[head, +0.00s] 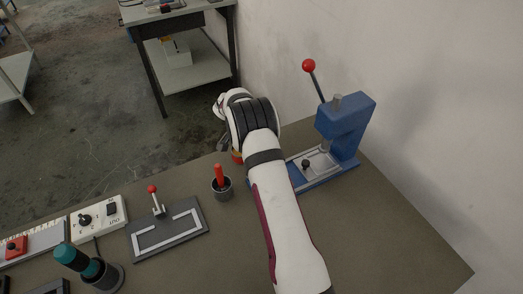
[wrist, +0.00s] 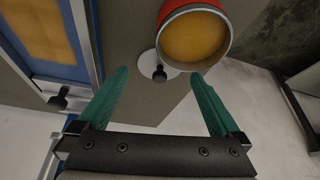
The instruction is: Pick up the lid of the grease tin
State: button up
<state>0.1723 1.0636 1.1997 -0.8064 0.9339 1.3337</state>
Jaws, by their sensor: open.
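The grease tin (wrist: 195,37) is a red can, open, with yellow grease inside, at the top of the wrist view. In the head view only a sliver of its red side (head: 237,157) shows beside my arm. The lid (wrist: 147,63) is a pale disc with a black knob, lying off the tin on the bench, right beside it; the tin covers part of it in the wrist view. My gripper (wrist: 160,73) has green fingers spread wide and empty, with the lid's knob between the fingertips in the picture. Height above the lid is hard to tell. My arm hides the gripper in the head view.
A blue press (head: 345,130) with a red-balled lever and a knobbed plate stands to the right. A cup with a red handle (head: 221,187) and a dark fixture plate (head: 168,232) lie to the left. The bench's front right is clear.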

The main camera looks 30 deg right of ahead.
jog(key=shift+x, duration=0.8)
jog(key=c, duration=1.2)
jog(key=shift+r, duration=0.15)
